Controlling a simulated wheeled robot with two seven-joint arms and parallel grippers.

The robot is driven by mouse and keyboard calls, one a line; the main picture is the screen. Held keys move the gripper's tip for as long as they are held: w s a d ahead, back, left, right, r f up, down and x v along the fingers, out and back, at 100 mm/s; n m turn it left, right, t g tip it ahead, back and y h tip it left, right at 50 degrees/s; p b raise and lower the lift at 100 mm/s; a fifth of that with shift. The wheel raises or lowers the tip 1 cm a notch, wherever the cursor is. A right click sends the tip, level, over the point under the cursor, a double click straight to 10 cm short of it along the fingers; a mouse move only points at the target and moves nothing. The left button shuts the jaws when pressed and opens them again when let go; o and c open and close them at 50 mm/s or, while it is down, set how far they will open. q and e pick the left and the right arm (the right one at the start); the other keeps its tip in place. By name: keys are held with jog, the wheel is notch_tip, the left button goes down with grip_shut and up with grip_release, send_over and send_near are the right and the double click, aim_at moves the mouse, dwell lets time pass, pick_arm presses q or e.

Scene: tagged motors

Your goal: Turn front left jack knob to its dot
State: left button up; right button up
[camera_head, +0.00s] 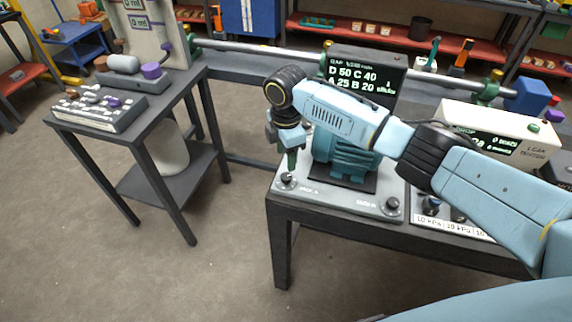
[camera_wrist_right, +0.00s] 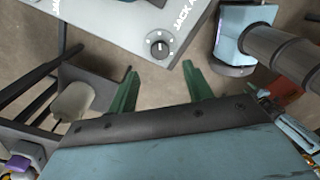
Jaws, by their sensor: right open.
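The front left jack knob (camera_head: 287,179) is a small dark round knob on the front left corner of the grey motor base plate (camera_head: 340,200). In the right wrist view, the knob (camera_wrist_right: 159,45) has a light pointer line, small marks around it and a "JACK A" label beside it. I cannot tell which mark is its dot. My right gripper (camera_head: 291,159) points down just above the knob in the head view. Its green fingers (camera_wrist_right: 161,85) are apart and empty, with the knob beyond their tips. My left gripper is out of view.
A teal motor (camera_head: 345,155) stands on the plate behind the knob. A second knob (camera_head: 392,204) sits at the plate's front right. A black display (camera_head: 362,78) stands behind. A side table (camera_head: 150,110) is at left, with open floor between.

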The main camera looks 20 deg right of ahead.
notch_tip(320, 180, up, 6)
jog(key=shift+f, duration=0.1)
dwell(0.5)
